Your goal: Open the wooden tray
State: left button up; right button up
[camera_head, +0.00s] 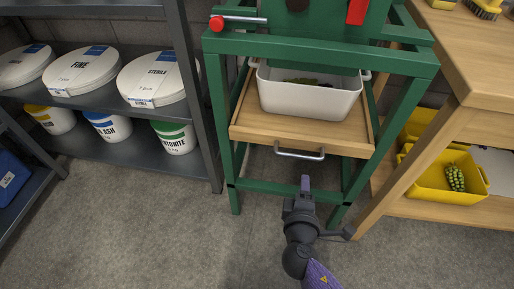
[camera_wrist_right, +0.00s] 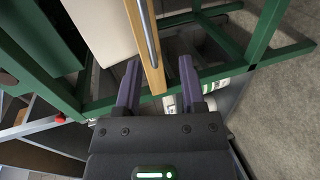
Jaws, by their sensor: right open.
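The wooden tray (camera_head: 250,128) sits in the green frame, with a metal bar handle (camera_head: 300,155) on its front edge. A white bin (camera_head: 305,98) stands on it. My right gripper (camera_head: 305,182) is open and empty, just below the handle in the head view. In the right wrist view its two fingers (camera_wrist_right: 158,62) are spread apart. The tray's wooden edge (camera_wrist_right: 151,76) and the handle (camera_wrist_right: 148,34) show between and beyond them. I cannot tell whether the fingers touch the handle. My left gripper is out of view.
The green frame (camera_head: 222,150) has legs on both sides of the tray. A grey shelf (camera_head: 95,100) with several white tubs stands on the left. A wooden bench (camera_head: 470,50) with yellow bins (camera_head: 435,180) stands on the right. The floor (camera_head: 150,225) in front is clear.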

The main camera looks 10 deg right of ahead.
aim_at(304, 157)
jog(key=shift+t, duration=0.3)
jog(key=b+x, duration=0.1)
jog(key=x, duration=0.2)
jog(key=b+x, duration=0.1)
jog(key=x, duration=0.2)
jog(key=r+b+x, duration=0.1)
jog(key=x, duration=0.3)
jog(key=shift+w+a+r+b, duration=0.1)
jog(key=shift+w+b, duration=0.1)
jog(key=shift+b, duration=0.1)
jog(key=shift+c, duration=0.3)
jog(key=c, duration=0.5)
grip_shut()
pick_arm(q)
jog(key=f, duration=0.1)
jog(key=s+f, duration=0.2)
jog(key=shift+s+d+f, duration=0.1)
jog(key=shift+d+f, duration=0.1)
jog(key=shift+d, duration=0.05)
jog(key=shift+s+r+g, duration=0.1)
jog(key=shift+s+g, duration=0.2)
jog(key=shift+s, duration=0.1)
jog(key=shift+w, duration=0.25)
